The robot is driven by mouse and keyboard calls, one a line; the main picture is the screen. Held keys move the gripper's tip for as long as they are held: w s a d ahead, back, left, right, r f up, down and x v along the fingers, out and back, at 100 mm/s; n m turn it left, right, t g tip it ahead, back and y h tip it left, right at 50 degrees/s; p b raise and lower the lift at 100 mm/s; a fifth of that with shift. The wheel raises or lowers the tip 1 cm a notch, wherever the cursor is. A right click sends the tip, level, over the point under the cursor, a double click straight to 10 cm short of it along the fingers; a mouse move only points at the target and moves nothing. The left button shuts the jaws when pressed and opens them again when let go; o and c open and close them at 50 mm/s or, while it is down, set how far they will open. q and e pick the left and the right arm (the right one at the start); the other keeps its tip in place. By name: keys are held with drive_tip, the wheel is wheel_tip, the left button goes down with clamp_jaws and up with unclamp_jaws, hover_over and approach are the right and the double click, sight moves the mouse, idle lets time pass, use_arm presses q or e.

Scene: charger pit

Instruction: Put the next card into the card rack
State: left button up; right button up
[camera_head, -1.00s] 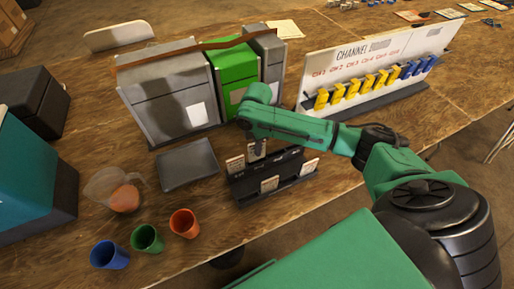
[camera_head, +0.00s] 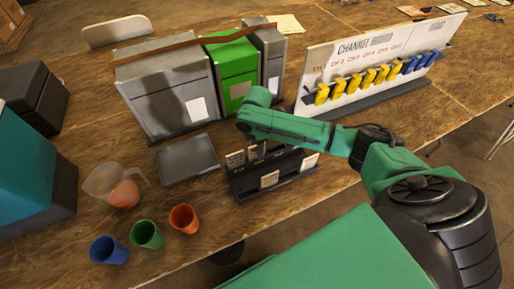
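The dark card rack (camera_head: 240,190) stands on the wooden table in front of the grey and green cabinets. One pale card (camera_head: 270,180) stands at its front middle and another (camera_head: 309,162) at its right end. A third card (camera_head: 235,159) stands at its back left. Another card (camera_head: 252,153) is beside it at the back of the rack, right at my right gripper (camera_head: 261,150). The gripper points down there from the green arm, its fingers small, dark and partly hidden, so their opening does not show. My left gripper is not in view.
A grey tray (camera_head: 187,160) lies left of the rack. A clear jug (camera_head: 115,187) and blue (camera_head: 109,250), green (camera_head: 147,235) and orange (camera_head: 184,219) cups stand further left. A channel board (camera_head: 350,62) with yellow and blue pieces stands behind my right arm.

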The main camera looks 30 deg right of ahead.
wheel_tip(320, 180, up, 15)
drive_tip(key=b, duration=0.1)
drive_tip(key=shift+f, duration=0.2)
